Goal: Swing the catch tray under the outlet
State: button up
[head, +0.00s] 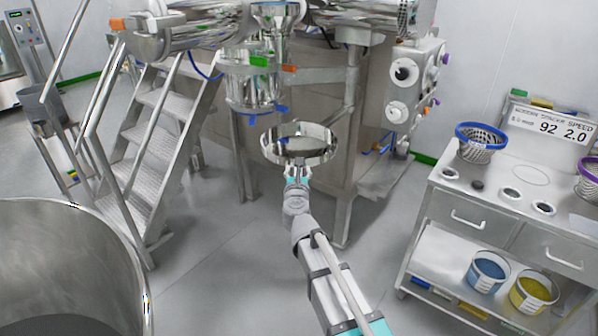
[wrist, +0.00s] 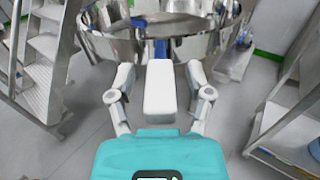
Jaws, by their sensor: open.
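The catch tray (head: 318,158) is a round, shiny steel pan in the middle of the head view. It sits below and to the right of the steel outlet (head: 250,92), which has blue clamps at its lower end. My gripper (head: 297,171) is at the tray's near side. In the wrist view, my open gripper (wrist: 160,76) has its two fingers spread, and the tray (wrist: 205,47) fills the top just beyond them. A blue piece (wrist: 160,49) at the tray's near side shows between the fingers. Whether a finger touches it, I cannot tell.
Metal stairs (head: 160,125) stand left of the outlet. A large steel drum (head: 65,260) fills the lower left. A cabinet (head: 480,225) with baskets and tubs stands at the right. A machine leg (head: 347,130) is just right of the tray. Floor is clear between drum and cabinet.

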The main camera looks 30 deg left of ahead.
jog(key=v, duration=1.2)
dwell(0.7)
